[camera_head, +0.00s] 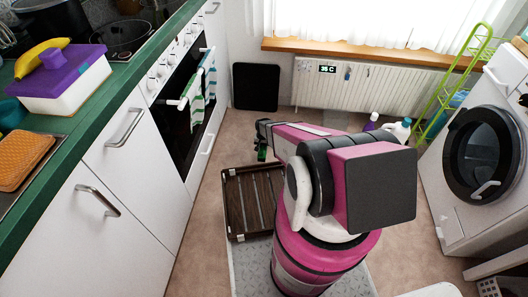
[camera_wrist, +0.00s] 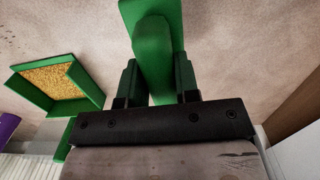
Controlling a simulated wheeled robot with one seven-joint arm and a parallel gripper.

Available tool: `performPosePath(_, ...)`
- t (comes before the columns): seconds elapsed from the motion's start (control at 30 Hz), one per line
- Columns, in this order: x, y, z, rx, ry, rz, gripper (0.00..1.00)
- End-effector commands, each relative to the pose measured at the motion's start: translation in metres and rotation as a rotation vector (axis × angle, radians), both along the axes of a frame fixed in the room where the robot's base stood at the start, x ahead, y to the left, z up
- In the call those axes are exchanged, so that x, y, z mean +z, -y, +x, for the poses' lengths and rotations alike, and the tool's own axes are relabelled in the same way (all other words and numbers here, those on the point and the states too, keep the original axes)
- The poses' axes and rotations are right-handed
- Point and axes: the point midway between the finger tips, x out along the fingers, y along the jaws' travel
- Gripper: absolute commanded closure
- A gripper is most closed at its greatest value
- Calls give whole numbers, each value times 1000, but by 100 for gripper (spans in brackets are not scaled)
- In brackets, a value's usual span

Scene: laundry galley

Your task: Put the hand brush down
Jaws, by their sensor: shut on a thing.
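The green hand brush (camera_wrist: 152,45) is between the two dark fingers of my gripper (camera_wrist: 157,78) in the wrist view. The gripper is shut on it. The brush stretches away from the fingers over the beige floor, and its far end is cut off by the top edge. I cannot tell whether it touches the floor. In the head view my gripper (camera_head: 262,141) is small, at the end of the pink arm, with a bit of green at it.
A green dustpan (camera_wrist: 97,88) holding yellowish grains lies left of the brush in the wrist view. A brown slatted rack (camera_head: 232,215) stands beside my base. Cabinets line the left; a radiator (camera_head: 400,88), bottles (camera_head: 398,131) and a washing machine (camera_head: 455,200) stand beyond.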

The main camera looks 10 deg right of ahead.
Motion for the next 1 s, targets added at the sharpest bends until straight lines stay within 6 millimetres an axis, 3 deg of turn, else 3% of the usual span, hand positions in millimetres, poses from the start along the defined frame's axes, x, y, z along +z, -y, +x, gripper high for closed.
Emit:
performPosePath(0.27, -13, 11, 10, 1, -1, 0, 100)
performPosePath(0.53, -47, 11, 11, 1, 0, 0, 100)
performPosePath(0.93, -52, 11, 10, 1, 0, 0, 100)
performPosePath(0.97, -52, 11, 10, 1, 0, 0, 67)
performPosePath(1.0, -51, 11, 10, 1, 0, 0, 54)
